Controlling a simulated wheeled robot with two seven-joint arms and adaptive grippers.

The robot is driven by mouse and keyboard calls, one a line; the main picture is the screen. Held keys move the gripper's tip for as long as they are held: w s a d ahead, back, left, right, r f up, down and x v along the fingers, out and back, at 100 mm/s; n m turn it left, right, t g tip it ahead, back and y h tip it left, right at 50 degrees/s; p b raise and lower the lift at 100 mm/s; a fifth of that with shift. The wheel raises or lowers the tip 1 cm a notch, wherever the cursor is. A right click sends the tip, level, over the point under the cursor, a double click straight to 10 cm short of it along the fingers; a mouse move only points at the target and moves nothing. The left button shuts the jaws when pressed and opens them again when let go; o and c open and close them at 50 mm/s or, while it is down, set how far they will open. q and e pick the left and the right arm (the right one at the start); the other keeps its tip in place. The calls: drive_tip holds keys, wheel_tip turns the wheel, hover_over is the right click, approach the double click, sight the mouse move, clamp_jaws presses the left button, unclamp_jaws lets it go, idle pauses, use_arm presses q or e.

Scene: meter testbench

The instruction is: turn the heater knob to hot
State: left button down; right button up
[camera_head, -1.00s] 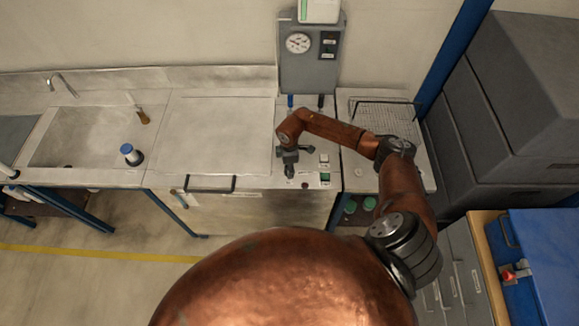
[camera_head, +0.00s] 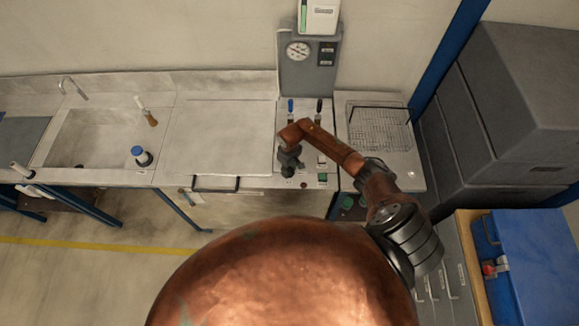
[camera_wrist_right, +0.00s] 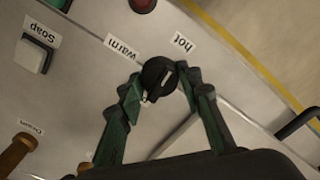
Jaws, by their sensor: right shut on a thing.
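The heater knob (camera_wrist_right: 160,77) is a round black dial with a white line. It sits on the metal panel, with the "warm" label (camera_wrist_right: 122,47) on its upper left and the "hot" label (camera_wrist_right: 182,42) on its upper right. The white line slants up toward the hot side. My right gripper (camera_wrist_right: 163,88) is shut on the knob, with one green-and-dark finger on each side. In the head view my right gripper (camera_head: 289,168) is over the front of the panel and hides the knob. My left gripper is in neither view.
Near the knob are a white soap button (camera_wrist_right: 34,55), a red button (camera_wrist_right: 142,4) and a brown drain lever (camera_wrist_right: 16,154). Behind stand a gauge column (camera_head: 307,65) and two upright levers. A wire basket (camera_head: 380,127) lies right, a sink (camera_head: 95,140) left.

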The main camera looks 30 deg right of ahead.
sight(289, 169)
drive_tip(key=shift+m+p, duration=0.55)
drive_tip(key=shift+m, duration=0.05)
drive_tip(key=o, duration=1.2)
drive_tip(key=shift+c, duration=0.2)
drive_tip(key=shift+r, duration=0.15)
wheel_tip(289, 169, up, 12)
